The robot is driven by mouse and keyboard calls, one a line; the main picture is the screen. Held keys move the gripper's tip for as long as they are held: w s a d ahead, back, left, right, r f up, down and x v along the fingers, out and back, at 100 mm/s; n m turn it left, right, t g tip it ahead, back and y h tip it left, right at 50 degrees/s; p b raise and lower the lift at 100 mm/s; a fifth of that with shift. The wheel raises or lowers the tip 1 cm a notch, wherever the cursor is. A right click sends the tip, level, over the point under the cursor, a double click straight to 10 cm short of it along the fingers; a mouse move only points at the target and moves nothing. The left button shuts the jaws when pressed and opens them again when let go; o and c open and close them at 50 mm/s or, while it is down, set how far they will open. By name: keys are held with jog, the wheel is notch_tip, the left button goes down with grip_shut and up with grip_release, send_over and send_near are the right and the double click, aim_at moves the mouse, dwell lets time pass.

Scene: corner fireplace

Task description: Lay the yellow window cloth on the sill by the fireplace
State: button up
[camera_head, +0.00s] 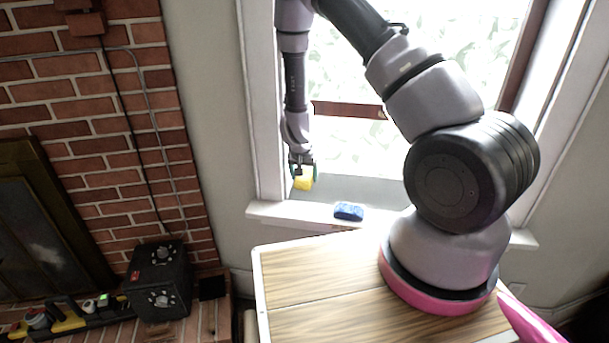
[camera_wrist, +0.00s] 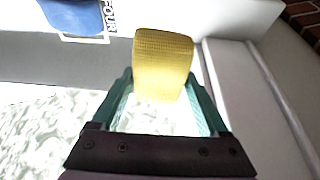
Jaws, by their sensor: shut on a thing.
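The yellow window cloth (camera_wrist: 163,62) is a small folded-looking yellow piece with a woven texture, held between the green fingers of my gripper (camera_wrist: 165,95) in the wrist view. In the head view my gripper (camera_head: 302,168) points down over the left end of the window sill (camera_head: 291,211), with the yellow cloth (camera_head: 303,183) at its fingertips. I cannot tell whether the cloth touches the sill.
A blue sponge-like item (camera_head: 348,211) lies on the sill to the right of the cloth. A wood-grain surface (camera_head: 315,280) is in front of the sill. A black box (camera_head: 160,283) stands on the hearth by the brick fireplace (camera_head: 100,130) at left.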

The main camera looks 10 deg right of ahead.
send_near(305, 207)
jog(key=shift+w+x, duration=0.15)
jog(key=shift+x, duration=1.25)
jog(key=shift+w+x, duration=0.15)
jog(key=shift+x, duration=1.2)
jog(key=shift+d+f, duration=0.15)
jog(key=shift+f, duration=0.35)
jog(key=o, duration=1.3)
